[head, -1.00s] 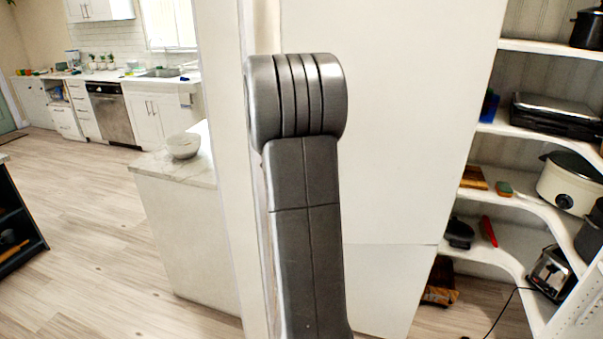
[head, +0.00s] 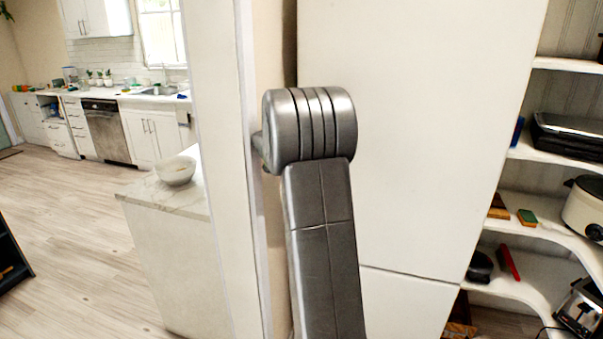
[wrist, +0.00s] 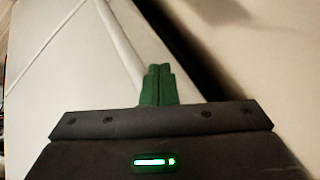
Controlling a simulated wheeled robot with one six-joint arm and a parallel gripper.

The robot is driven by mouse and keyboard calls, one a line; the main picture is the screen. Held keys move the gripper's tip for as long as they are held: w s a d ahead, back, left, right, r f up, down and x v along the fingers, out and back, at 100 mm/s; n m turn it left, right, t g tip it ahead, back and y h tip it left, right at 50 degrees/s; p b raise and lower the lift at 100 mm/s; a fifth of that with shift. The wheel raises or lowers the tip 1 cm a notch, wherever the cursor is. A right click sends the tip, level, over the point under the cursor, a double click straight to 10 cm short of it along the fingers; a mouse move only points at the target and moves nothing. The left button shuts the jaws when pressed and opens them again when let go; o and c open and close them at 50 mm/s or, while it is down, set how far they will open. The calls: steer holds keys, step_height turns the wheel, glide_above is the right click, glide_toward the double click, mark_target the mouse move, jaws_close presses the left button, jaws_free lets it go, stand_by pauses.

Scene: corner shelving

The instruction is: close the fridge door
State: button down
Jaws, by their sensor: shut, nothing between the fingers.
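The fridge (head: 430,150) is the tall white body right of centre in the head view. A thin seam crosses its face low down, and its face looks flat. I cannot tell from this view whether its door stands ajar. In the wrist view, a pale panel with thin seams (wrist: 70,60) fills the left side, probably part of the fridge. My gripper (wrist: 157,72) shows there with its green fingers together and empty, close to the panel's edge; contact is unclear. In the head view my arm hides most of the gripper.
A pale wall edge (head: 220,120) stands left of the fridge, with a dark narrow gap between. Corner shelves (head: 540,160) with appliances stand right. Open floor (head: 70,240) lies at left.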

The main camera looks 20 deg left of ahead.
stand_by(0.5)
steer(key=b+v, duration=0.2)
steer(key=v, duration=1.1)
steer(key=shift+s+r, duration=0.2)
steer(key=shift+r, duration=0.1)
steer(key=p+x, duration=0.2)
steer(key=x, duration=1.1)
steer(key=shift+w+f, duration=0.25)
steer(key=shift+f, duration=0.1)
steer(key=shift+s, duration=0.1)
